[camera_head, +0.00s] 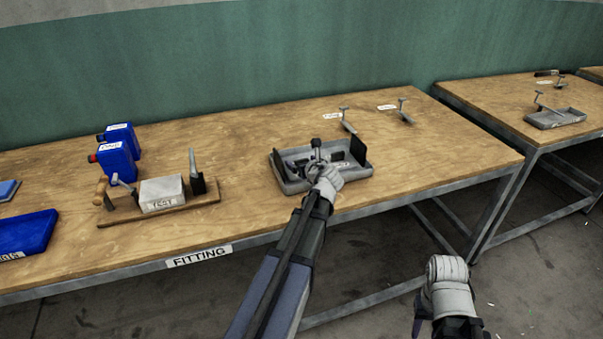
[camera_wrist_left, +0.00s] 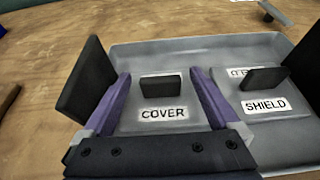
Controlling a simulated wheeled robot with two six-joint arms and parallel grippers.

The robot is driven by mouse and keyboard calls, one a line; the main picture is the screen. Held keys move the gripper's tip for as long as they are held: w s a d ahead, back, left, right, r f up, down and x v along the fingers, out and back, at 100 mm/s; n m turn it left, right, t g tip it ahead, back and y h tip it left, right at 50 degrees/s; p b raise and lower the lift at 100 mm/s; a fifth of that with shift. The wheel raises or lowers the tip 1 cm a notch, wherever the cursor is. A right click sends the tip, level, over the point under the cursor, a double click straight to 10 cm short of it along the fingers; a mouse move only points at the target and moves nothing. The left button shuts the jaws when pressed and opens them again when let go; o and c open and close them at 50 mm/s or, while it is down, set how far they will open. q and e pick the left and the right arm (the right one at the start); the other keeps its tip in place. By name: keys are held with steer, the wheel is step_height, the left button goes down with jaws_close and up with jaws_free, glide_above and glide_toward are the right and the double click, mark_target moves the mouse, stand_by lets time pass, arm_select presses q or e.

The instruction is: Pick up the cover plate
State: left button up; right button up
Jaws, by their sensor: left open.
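The cover plate (camera_wrist_left: 163,114) is a grey plate labelled COVER with a small black upright grip (camera_wrist_left: 160,87). It lies in the left part of a grey tray (camera_wrist_left: 205,43). My left gripper (camera_wrist_left: 160,78) is open over it, with one purple finger on each side of the black grip and gaps between. In the head view my left gripper (camera_head: 318,163) is over the tray (camera_head: 290,187) and hides most of the cover plate. My right gripper (camera_head: 447,285) is low at the right, off the table's front edge; its jaws cannot be made out.
A grey plate labelled SHIELD (camera_wrist_left: 264,105) with its own black grip lies just right of the cover plate. Dark upright plates stand at the tray's sides. A TEST block (camera_head: 162,193) on a wooden board and blue jugs (camera_head: 116,160) stand left. Bare wood separates them from the tray.

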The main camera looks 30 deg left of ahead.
arm_select(q)
steer(key=shift+w+a+f, duration=0.2)
steer(key=shift+w+a, duration=0.1)
steer(key=shift+s+r, duration=0.1)
steer(key=shift+c, duration=0.6)
jaws_close()
